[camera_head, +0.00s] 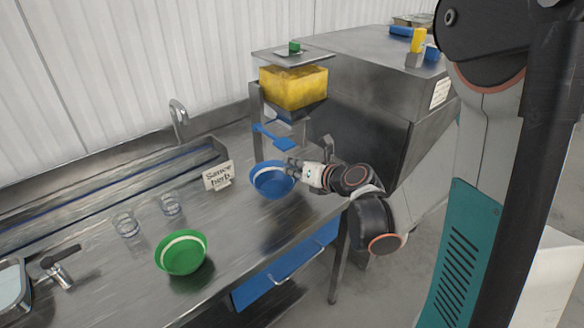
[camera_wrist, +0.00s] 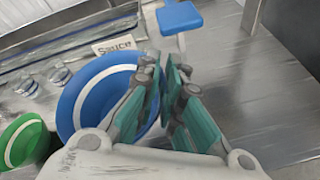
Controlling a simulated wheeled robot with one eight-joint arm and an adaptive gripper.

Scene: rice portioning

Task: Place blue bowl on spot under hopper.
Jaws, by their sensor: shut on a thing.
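The blue bowl (camera_head: 268,184), with a white band inside, is upright at the table's right part, in front of the hopper (camera_head: 293,88), a yellow-filled box on a metal stand. My gripper (camera_head: 291,168) is shut on the bowl's right rim. In the wrist view, the blue bowl (camera_wrist: 85,95) fills the left side and its rim meets the fingers of my gripper (camera_wrist: 165,95). I cannot tell whether its base touches the table. A blue paddle (camera_head: 284,143) hangs under the hopper, behind the bowl. The spot under the hopper cannot be made out.
A green bowl (camera_head: 181,254) stands on the steel table (camera_head: 110,275) at the front left. Two glasses (camera_head: 127,224) and a "Sauce herb" sign (camera_head: 218,176) stand left of the blue bowl. A metal cabinet (camera_head: 360,85) rises at the right behind my arm.

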